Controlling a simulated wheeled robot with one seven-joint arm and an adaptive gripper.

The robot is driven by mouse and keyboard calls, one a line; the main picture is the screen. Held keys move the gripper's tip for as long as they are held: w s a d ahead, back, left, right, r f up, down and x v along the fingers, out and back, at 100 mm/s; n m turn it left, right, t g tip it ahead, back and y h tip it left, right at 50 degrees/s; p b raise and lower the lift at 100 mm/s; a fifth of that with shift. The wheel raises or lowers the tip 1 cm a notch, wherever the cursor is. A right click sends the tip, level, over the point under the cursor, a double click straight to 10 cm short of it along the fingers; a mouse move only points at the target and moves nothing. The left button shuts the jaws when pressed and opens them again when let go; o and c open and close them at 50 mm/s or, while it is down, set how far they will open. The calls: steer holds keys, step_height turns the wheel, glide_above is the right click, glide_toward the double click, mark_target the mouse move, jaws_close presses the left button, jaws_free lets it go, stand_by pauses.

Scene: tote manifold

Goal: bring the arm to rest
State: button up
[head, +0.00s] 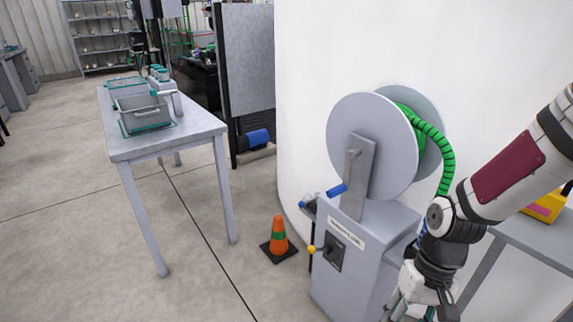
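My arm comes in from the right edge in the head view and bends downward at a dark joint. My gripper (418,308) is at the bottom edge, right of centre, and is partly cut off by the frame. It is in front of the lower right side of a grey hose reel stand (340,285). I cannot tell whether it touches the stand. Its fingertips are not clearly visible, so I cannot tell whether it is open, shut or holding anything.
The reel has large grey discs (365,140), a green hose (432,130) and a blue crank handle (337,190). An orange cone (279,237) stands left of it. A grey table (190,128) with totes (142,112) is farther left. Another table (535,235) is at right. Left foreground floor is clear.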

steer(key=s+a+r+t+h, duration=0.1)
steer(key=s+r+t, duration=0.1)
steer(key=s+r, duration=0.7)
steer(key=s+a+r+t+h, duration=0.1)
steer(key=s+r, duration=0.5)
steer(key=r, duration=0.7)
step_height(320, 180, up, 21)
steer(key=t+p, duration=0.3)
steer(key=p, duration=1.6)
steer(key=shift+a+n+t+p, duration=0.3)
steer(key=shift+a+n+p, duration=0.05)
steer(key=shift+a+n, duration=0.05)
